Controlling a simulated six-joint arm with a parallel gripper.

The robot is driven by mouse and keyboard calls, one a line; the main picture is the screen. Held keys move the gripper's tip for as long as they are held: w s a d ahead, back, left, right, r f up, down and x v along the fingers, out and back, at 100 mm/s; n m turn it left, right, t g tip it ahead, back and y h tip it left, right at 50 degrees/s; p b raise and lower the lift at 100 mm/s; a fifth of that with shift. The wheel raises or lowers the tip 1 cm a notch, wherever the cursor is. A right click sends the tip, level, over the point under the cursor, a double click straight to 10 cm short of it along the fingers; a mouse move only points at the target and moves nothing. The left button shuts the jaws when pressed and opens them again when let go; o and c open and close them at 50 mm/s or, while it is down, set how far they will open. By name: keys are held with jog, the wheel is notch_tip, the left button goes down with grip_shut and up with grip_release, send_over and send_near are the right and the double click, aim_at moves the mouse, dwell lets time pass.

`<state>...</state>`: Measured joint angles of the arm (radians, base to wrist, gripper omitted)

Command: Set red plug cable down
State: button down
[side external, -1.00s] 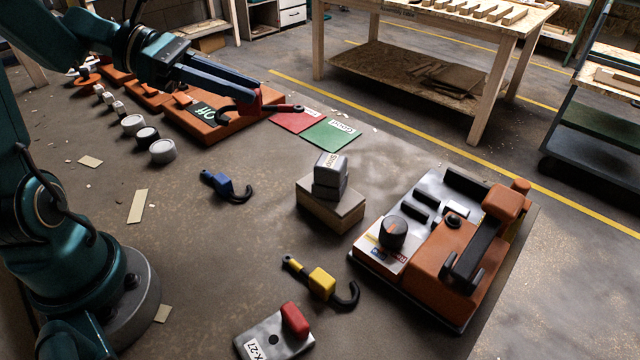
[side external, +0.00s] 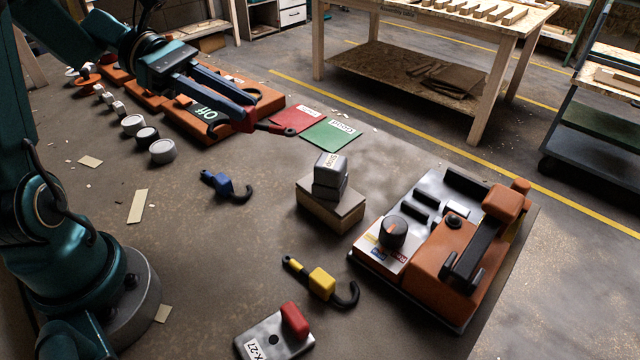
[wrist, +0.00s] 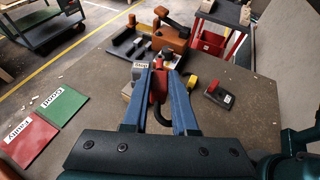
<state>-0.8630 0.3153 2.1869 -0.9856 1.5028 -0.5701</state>
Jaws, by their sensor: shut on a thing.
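My gripper (side external: 246,117) is shut on the red plug cable (side external: 266,127), low at the right end of the nearest orange unit and left of the red card. In the wrist view, the red plug cable (wrist: 157,84) sits between my gripper's two blue fingers (wrist: 160,74), with its dark hooked cable hanging below. I cannot tell whether the plug touches the surface. A blue plug cable (side external: 217,183) and a yellow plug cable (side external: 321,283) lie apart on the table.
A red card (side external: 293,119) and green card (side external: 331,135) lie flat beside the orange unit (side external: 188,126). A grey block stands on a wooden block (side external: 330,211). An orange-and-grey device (side external: 436,270) is at right, a grey plate (side external: 262,340) in front. The table's middle is mostly clear.

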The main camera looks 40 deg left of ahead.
jog(key=shift+s+a+f+m+g+h, duration=0.2)
jog(key=shift+s+a+f+m+g, duration=0.4)
jog(key=shift+f, duration=2)
jog(key=shift+s+a+f+m+g+h, duration=0.25)
jog(key=shift+s+f+m+g, duration=0.6)
jog(key=shift+f, duration=1.7)
jog(key=shift+s+a+f+m+g+h, duration=0.15)
jog(key=shift+s+a+f+m+g, duration=0.25)
jog(key=shift+f+m+g, duration=1.45)
jog(key=shift+f+n+t, duration=0.6)
jog(key=shift+f+n, duration=0.3)
jog(key=shift+f, duration=0.45)
jog(key=c, duration=0.6)
grip_release()
